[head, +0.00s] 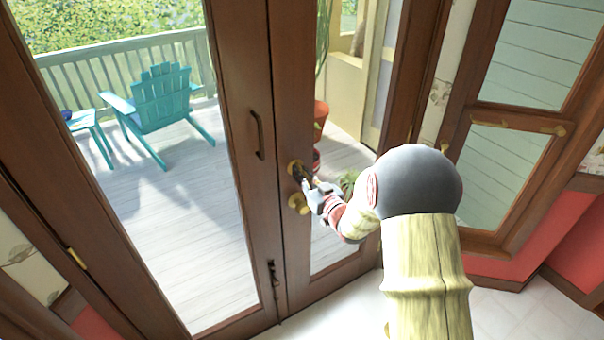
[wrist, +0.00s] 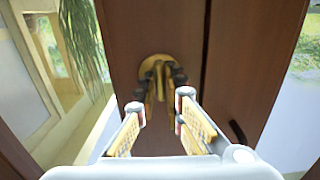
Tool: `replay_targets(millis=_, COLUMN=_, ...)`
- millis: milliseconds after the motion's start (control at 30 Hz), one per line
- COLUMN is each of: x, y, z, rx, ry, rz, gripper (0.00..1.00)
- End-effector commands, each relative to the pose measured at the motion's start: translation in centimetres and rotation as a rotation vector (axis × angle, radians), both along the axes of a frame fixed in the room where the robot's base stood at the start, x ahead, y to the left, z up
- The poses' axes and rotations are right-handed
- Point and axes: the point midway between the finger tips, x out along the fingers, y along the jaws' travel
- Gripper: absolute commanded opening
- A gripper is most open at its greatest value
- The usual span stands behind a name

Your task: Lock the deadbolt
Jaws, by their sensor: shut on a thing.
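The deadbolt (wrist: 153,63) is a round brass plate with a brass thumb-turn (wrist: 158,72) on the brown wooden door stile. In the head view the deadbolt (head: 293,166) sits just above a round brass knob (head: 298,203). My gripper (wrist: 160,85) has its dark fingertips on either side of the thumb-turn and is shut on it. In the wrist view the turn looks roughly upright, partly hidden by the fingertips. In the head view my gripper (head: 304,181) reaches the door from the right and covers part of the lock.
A dark pull handle (head: 257,135) is on the neighbouring door leaf, and a floor bolt (head: 273,273) is low down. Through the glass are a deck with a teal chair (head: 160,102) and a small table (head: 85,121). A window (head: 508,180) stands at the right.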

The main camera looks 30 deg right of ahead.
Motion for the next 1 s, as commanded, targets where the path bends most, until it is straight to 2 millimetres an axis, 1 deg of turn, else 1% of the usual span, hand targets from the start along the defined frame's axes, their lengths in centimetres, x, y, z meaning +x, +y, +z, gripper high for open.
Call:
replay_targets(millis=33, x=0.2, y=-0.3, z=0.8, rx=-0.002, ry=-0.014, rz=-0.004, gripper=0.0)
replay_targets(millis=267, x=0.2, y=-0.3, z=0.8, rx=-0.001, ry=-0.015, rz=-0.004, gripper=0.0)
replay_targets(millis=300, x=0.2, y=-0.3, z=0.8, rx=-0.001, ry=-0.015, rz=-0.004, gripper=0.12)
replay_targets(millis=600, x=0.1, y=-0.1, z=0.4, rx=-0.001, ry=-0.007, rz=-0.002, gripper=0.28)
replay_targets(millis=867, x=0.0, y=-0.1, z=0.2, rx=-0.001, ry=-0.004, rz=-0.001, gripper=0.28)
replay_targets(millis=1000, x=-0.9, y=-0.2, z=0.2, rx=-0.001, ry=-0.004, rz=-0.003, gripper=0.28)
